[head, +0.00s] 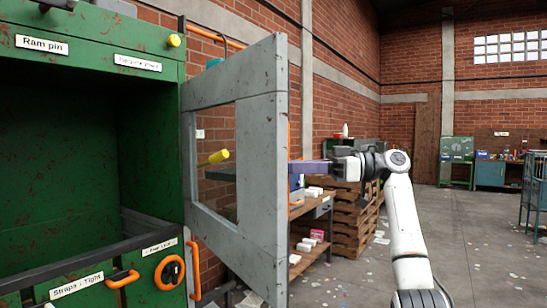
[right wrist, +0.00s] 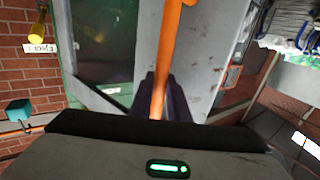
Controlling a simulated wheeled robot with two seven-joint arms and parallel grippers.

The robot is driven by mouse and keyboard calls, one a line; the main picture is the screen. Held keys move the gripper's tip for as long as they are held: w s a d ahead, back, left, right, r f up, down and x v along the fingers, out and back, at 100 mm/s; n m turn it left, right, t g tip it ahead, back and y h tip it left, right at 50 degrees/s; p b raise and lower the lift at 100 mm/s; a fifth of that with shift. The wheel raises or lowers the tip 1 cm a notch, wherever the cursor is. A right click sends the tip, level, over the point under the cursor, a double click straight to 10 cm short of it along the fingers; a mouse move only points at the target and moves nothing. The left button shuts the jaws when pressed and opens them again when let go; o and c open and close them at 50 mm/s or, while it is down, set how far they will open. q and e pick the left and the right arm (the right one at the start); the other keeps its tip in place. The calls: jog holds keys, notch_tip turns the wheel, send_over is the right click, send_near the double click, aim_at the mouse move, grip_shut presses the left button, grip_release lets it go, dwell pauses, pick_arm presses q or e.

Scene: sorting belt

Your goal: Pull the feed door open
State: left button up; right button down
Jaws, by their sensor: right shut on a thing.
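The feed door (head: 262,130) is a scratched grey panel with a window-like opening. In the head view it stands swung out from the right side of the green machine (head: 150,130), leaving the dark chamber open to view. My right gripper (head: 300,167) reaches the door's outer edge from the right, its purple fingers partly hidden behind the panel. In the right wrist view the gripper (right wrist: 160,98) is shut on the orange handle (right wrist: 173,45), which runs between the fingers in front of the grey door (right wrist: 205,45). My left gripper is in neither view.
A yellow-tipped lever (head: 213,158) shows at the door's opening. Orange handles (head: 168,272) and a dark bar (head: 90,262) lie along the machine's lower front. A workbench (head: 318,210) and stacked pallets (head: 352,215) stand behind the door. The floor to the right is mostly clear, with scraps.

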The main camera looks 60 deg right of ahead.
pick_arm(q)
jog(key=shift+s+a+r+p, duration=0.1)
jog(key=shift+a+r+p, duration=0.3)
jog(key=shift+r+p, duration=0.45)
pick_arm(e)
jog(key=shift+s+d+r+n+y, duration=0.1)
jog(key=shift+s+d+n+y, duration=0.1)
jog(key=shift+d, duration=0.8)
jog(key=shift+s+d+n+y, duration=0.1)
jog(key=shift+s+d+y, duration=0.1)
jog(key=shift+d, duration=0.75)
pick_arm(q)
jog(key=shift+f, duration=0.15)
pick_arm(e)
jog(key=shift+g, duration=0.3)
jog(key=c, duration=1.9)
grip_release()
jog(key=shift+w, duration=0.1)
jog(key=shift+c, duration=0.2)
jog(key=shift+o, duration=1.3)
jog(key=shift+w+a, duration=0.1)
jog(key=shift+w, duration=0.15)
jog(key=shift+s, duration=0.15)
jog(key=shift+s, duration=0.1)
pick_arm(q)
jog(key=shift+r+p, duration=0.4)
jog(key=shift+p, duration=0.05)
pick_arm(e)
jog(key=v, duration=1)
